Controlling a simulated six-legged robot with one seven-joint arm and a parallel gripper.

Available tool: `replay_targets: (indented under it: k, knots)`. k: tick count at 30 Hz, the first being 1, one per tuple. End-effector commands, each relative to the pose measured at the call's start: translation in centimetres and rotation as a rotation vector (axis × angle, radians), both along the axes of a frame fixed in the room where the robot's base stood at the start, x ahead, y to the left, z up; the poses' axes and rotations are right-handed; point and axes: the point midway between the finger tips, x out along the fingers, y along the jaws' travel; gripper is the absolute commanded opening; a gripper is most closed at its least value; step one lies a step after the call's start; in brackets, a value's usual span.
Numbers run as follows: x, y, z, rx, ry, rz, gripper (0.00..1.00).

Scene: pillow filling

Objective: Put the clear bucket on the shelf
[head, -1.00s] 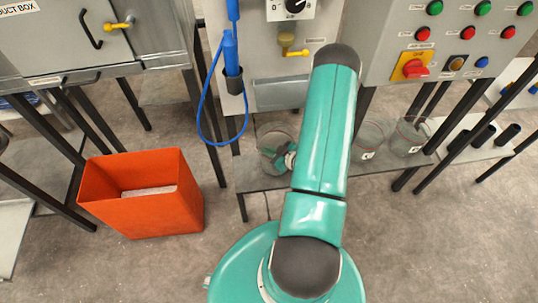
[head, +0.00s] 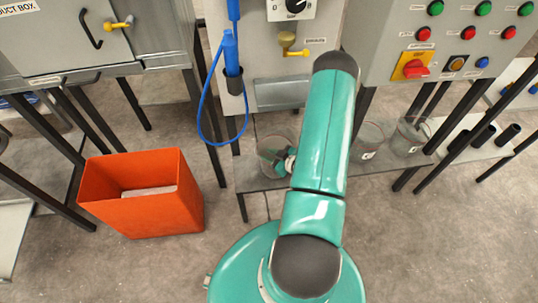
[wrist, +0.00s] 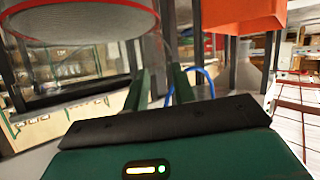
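A clear bucket (head: 268,143) stands upright on the low grey shelf (head: 250,184), left of my arm. In the wrist view, which looks upside down, the bucket's red rim and mesh-like wall (wrist: 90,22) fill the top left, close to the camera. My gripper (head: 276,157) overlaps the bucket in the head view, and my arm hides part of the shelf to the right. In the wrist view the two green fingers of my gripper (wrist: 160,88) stand apart with a gap between them. I see nothing held in that gap. Whether a finger touches the bucket is unclear.
Two more clear labelled buckets (head: 368,141) (head: 410,138) stand on the shelf right of my arm. An orange bin (head: 160,212) is on the floor at left. A blue cable (head: 203,115) hangs near the bucket. Dark table legs (head: 213,150) frame the shelf. Floor in front is clear.

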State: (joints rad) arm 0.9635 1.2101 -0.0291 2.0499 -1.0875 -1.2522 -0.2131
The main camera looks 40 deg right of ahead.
Motion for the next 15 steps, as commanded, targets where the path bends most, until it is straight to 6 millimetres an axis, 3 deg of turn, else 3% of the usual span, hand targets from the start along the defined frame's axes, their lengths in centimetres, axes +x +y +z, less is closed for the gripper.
replay_targets:
  k: [15]
  knots:
    - [-8.9,-1.4,3.8,-0.001,0.002,-0.003,0.26]
